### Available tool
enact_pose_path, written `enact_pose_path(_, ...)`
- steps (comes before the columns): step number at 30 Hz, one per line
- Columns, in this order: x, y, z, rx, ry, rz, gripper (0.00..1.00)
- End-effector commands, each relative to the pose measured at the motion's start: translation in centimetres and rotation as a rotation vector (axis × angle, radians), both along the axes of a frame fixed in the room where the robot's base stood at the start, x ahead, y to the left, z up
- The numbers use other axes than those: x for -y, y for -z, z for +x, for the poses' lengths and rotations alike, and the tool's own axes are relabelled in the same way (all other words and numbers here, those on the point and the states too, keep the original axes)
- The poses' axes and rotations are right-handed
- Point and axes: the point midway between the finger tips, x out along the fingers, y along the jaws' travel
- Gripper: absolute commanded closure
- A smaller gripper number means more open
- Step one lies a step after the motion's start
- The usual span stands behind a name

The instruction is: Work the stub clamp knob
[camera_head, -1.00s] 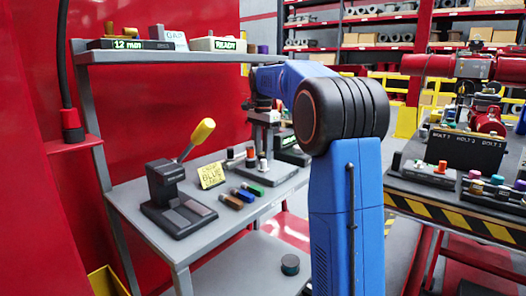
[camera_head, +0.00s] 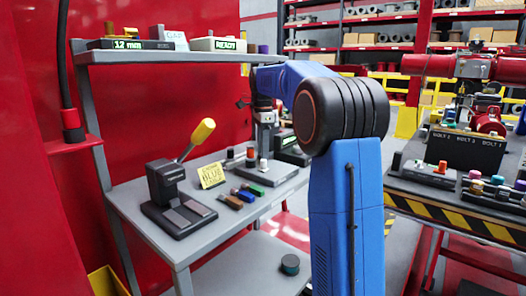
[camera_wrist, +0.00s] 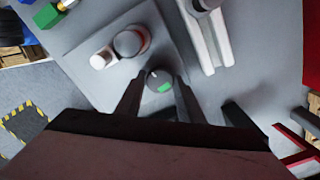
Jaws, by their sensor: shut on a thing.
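A round grey knob (camera_wrist: 159,79) with a green mark and a small white mark on its face sits between my fingertips in the wrist view. I take it for the stub clamp knob. My gripper (camera_wrist: 157,88) is shut on it, one dark finger on each side. In the head view my gripper (camera_head: 265,112) points down over a grey stand on the bench, behind my blue arm. The knob cannot be made out there.
A white peg (camera_wrist: 101,59) and a grey round part with a reddish ring (camera_wrist: 130,42) stand close to my left finger. A white rail (camera_wrist: 208,45) lies beyond. The bench also holds a yellow-handled lever (camera_head: 197,136), a yellow sign (camera_head: 211,175) and small coloured blocks.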

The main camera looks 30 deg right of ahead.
Motion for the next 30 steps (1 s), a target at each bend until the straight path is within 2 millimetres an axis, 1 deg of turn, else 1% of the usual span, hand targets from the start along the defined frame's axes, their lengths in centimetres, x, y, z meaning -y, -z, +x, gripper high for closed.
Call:
enact_pose_path(7, 0.1, -0.2, 0.1, 0.007, 0.000, -0.003, 0.88)
enact_pose_path(8, 0.1, -0.2, 0.1, 0.007, 0.000, -0.003, 0.58)
enact_pose_path(9, 0.1, -0.2, 0.1, 0.006, 0.000, -0.003, 0.49)
enact_pose_path(10, 0.1, -0.2, 0.1, 0.006, 0.000, -0.003, 0.47)
enact_pose_path(18, 0.0, -0.1, 0.0, 0.003, -0.001, -0.001, 0.47)
enact_pose_path(22, 0.0, -0.7, 0.1, 0.003, -0.001, -0.001, 0.47)
enact_pose_path(26, 0.0, -2.4, 0.1, 0.004, -0.001, -0.001, 0.47)
enact_pose_path(30, 0.1, -5.1, 0.1, 0.005, -0.001, -0.001, 0.47)
